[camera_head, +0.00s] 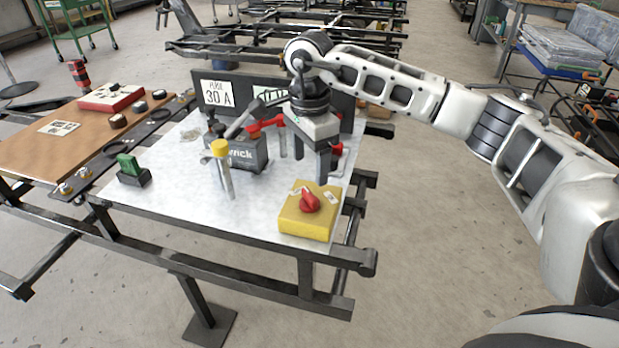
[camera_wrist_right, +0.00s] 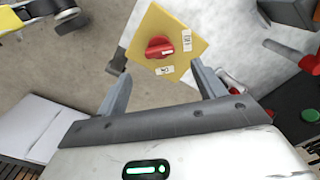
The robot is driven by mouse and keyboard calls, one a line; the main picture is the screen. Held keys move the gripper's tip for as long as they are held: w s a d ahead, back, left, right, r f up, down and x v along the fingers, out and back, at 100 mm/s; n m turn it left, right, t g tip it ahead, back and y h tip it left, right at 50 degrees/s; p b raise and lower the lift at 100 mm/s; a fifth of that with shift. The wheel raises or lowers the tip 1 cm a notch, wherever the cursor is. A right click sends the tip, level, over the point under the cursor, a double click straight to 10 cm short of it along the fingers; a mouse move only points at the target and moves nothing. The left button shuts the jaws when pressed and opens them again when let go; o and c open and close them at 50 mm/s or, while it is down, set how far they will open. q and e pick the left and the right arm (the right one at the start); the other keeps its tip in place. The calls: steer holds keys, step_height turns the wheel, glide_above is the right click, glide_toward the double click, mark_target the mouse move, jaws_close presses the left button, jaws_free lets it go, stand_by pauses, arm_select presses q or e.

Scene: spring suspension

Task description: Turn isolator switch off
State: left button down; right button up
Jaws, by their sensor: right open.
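The isolator switch is a yellow box (camera_head: 306,222) with a red rotary knob (camera_head: 310,201) on top, at the front right corner of the white panel. In the right wrist view the yellow box (camera_wrist_right: 166,20) and its red knob (camera_wrist_right: 160,47) lie ahead of the fingers, near the top. My right gripper (camera_head: 324,165) is open and empty, pointing down above and behind the switch, apart from it. Its two fingers show spread in the right wrist view (camera_wrist_right: 163,85), with the knob beyond the gap. My left gripper is not in view.
A yellow-capped cylinder (camera_head: 223,165) and a dark box (camera_head: 240,152) stand left of the switch. Red-handled parts (camera_head: 265,127) are behind. A sign panel (camera_head: 225,92) stands at the back. A wooden board (camera_head: 50,145) carries several controls. The panel's front middle is clear.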

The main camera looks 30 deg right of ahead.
step_height(320, 180, up, 9)
steer(key=shift+p, duration=0.35)
steer(key=shift+f, duration=0.15)
